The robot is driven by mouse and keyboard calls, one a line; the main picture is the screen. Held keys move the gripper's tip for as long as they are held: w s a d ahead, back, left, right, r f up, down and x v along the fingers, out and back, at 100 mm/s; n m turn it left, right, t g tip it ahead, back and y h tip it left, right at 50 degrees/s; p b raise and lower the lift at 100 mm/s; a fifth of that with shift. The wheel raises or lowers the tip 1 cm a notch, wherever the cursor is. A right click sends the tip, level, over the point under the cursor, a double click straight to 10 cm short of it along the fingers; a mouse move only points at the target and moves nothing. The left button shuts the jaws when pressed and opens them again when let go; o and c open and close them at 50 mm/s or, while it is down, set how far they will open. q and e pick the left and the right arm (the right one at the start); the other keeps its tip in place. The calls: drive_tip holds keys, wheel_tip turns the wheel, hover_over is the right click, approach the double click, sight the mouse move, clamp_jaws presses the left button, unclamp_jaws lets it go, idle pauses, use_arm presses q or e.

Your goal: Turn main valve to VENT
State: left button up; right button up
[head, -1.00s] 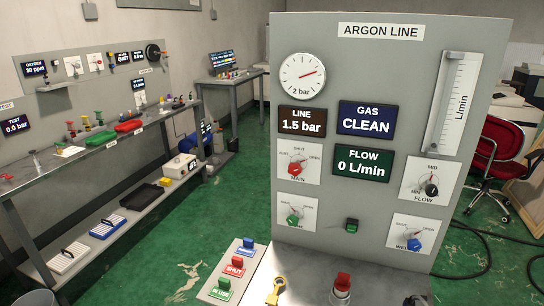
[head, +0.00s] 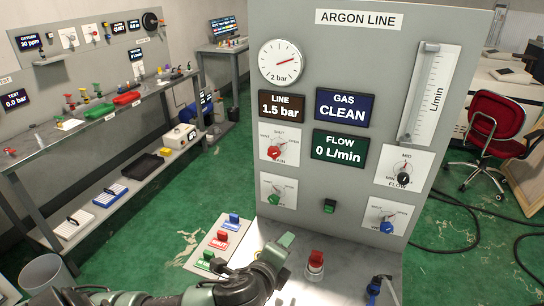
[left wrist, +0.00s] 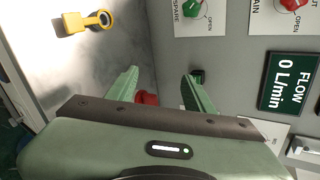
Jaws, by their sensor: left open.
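The main valve is a red knob (head: 275,152) on a white plate on the grey argon panel, below the LINE 1.5 bar display. VENT is printed at its left, SHUT at the top, OPEN at the right. I cannot tell exactly where its pointer sits. In the left wrist view the red knob (left wrist: 290,4) is cut by the top edge. My left gripper (head: 284,243) is low in front of the panel, below the main valve and apart from it. Its fingers (left wrist: 160,75) are open, with nothing held. My right gripper is not in view.
A green SPARE knob (head: 274,195) sits just below the main valve. A red-topped part (head: 316,262) stands on the bench close to my left gripper. A yellow key-like piece (left wrist: 85,22) lies on the bench. A FLOW knob (head: 404,178) and a blue knob (head: 387,226) are at right.

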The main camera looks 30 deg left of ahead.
use_arm(q)
drive_tip(key=w+a+r+m+t, duration=0.4)
drive_tip(key=a+r+m, duration=0.1)
drive_tip(key=r+m, duration=0.25)
drive_tip(key=m+t+y, duration=0.1)
drive_tip(key=m+t, duration=0.1)
drive_tip(key=m, duration=0.5)
approach(273, 155)
drive_tip(key=x, duration=0.2)
drive_tip(key=p+x, duration=0.3)
drive_tip(key=x, duration=0.3)
drive_tip(key=shift+w+a, duration=0.1)
drive_tip(key=shift+w, duration=0.3)
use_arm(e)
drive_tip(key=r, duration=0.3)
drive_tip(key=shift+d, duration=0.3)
use_arm(q)
drive_tip(key=shift+n, duration=0.25)
clamp_jaws()
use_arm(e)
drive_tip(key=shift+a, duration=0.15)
